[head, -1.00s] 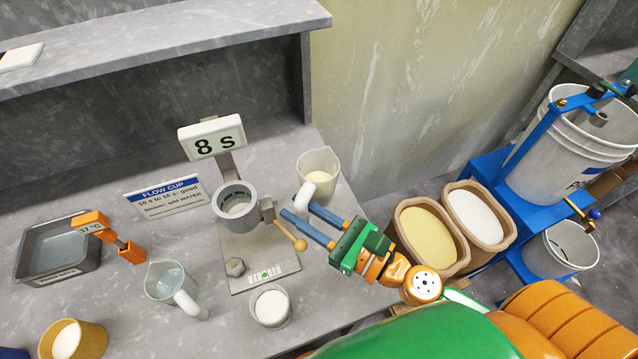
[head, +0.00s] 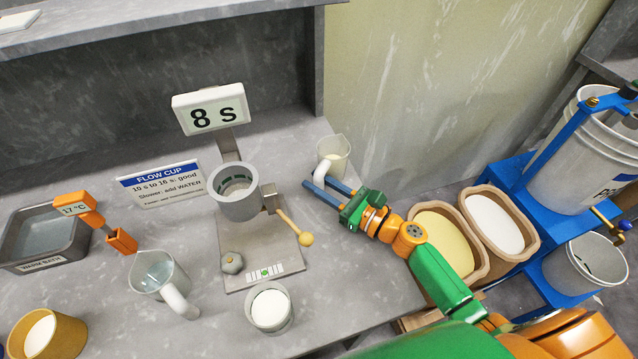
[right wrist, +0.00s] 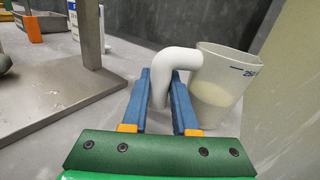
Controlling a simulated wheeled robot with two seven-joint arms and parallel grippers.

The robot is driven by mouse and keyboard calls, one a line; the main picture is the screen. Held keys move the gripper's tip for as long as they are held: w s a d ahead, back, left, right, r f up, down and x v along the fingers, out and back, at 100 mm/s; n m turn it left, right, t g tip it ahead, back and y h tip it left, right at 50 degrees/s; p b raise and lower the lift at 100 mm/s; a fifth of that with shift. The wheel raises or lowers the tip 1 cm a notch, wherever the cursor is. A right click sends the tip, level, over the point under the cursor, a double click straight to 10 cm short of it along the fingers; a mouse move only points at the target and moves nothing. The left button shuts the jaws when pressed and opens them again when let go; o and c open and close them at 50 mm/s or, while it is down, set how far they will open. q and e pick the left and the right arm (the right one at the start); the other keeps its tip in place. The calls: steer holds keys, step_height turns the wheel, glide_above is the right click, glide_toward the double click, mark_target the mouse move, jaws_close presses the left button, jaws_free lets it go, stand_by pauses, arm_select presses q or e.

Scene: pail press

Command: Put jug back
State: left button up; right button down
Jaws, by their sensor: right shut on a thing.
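A translucent jug (head: 338,150) with a white handle (head: 322,171) and pale liquid inside is at the back right of the bench, near the wall. My right gripper (head: 318,183) reaches it from the front. In the right wrist view the blue fingers (right wrist: 160,85) are shut on the white handle (right wrist: 175,60), and the jug (right wrist: 217,90) looks upright just beyond them. I cannot tell whether its base touches the bench. A second jug (head: 158,272), with clear liquid, stands at the front left. My left gripper is not in view.
The flow cup (head: 236,203) on its stand, with a yellow-knobbed lever (head: 292,226), is left of my right gripper. A white-filled cup (head: 270,307) stands in front. Two bins (head: 495,222) are at the right. A warm bath (head: 45,235) is at far left.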

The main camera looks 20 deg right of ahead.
steer(key=c, duration=0.7)
jaws_free()
steer(key=shift+r, duration=0.1)
steer(key=b+v, duration=0.2)
steer(key=v, duration=0.9)
steer(key=shift+s+d, duration=0.3)
steer(key=shift+s, duration=0.15)
